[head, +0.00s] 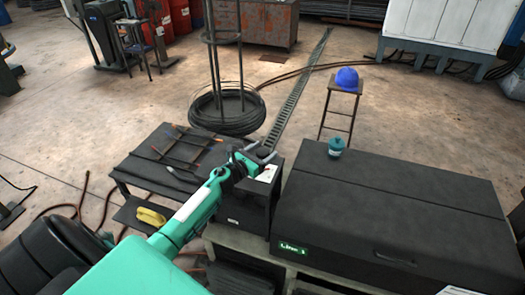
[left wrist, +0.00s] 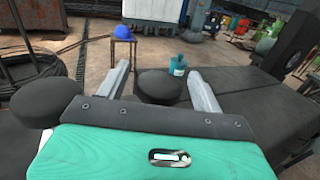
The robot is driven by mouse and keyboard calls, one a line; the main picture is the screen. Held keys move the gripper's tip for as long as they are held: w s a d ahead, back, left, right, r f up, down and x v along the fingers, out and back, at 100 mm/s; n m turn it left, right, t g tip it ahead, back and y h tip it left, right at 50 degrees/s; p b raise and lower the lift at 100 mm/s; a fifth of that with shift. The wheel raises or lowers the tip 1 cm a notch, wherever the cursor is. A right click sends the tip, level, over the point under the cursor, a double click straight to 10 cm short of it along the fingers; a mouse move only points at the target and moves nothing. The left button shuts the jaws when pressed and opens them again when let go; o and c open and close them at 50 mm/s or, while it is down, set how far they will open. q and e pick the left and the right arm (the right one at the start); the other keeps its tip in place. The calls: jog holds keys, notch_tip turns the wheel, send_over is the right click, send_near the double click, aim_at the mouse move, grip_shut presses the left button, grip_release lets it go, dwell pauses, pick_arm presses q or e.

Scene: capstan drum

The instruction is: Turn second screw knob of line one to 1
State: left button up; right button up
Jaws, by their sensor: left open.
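Two dark round screw knobs show in the left wrist view. One knob (left wrist: 162,87) stands between the fingers of my left gripper (left wrist: 158,72). The other knob (left wrist: 42,108) is outside the fingers, to the left. My left gripper is open around the nearer knob; I cannot tell whether either finger touches it. In the head view my left gripper (head: 257,156) is over the dark control box (head: 247,207), and my arm hides the knobs there. A green "Line 1" sign (head: 291,248) is on the long dark cabinet beside the box. My right gripper is not in view.
The long dark cabinet (head: 400,215) lies right of the box, with a teal bottle (head: 336,147) on it. A low dark table (head: 150,163) with rods is on the left. A blue helmet (head: 347,77) sits on a stool behind. Coiled wire (head: 228,115) lies beyond.

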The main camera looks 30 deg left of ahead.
pick_arm(q)
jog(key=c, duration=1)
jog(key=shift+o, duration=0.2)
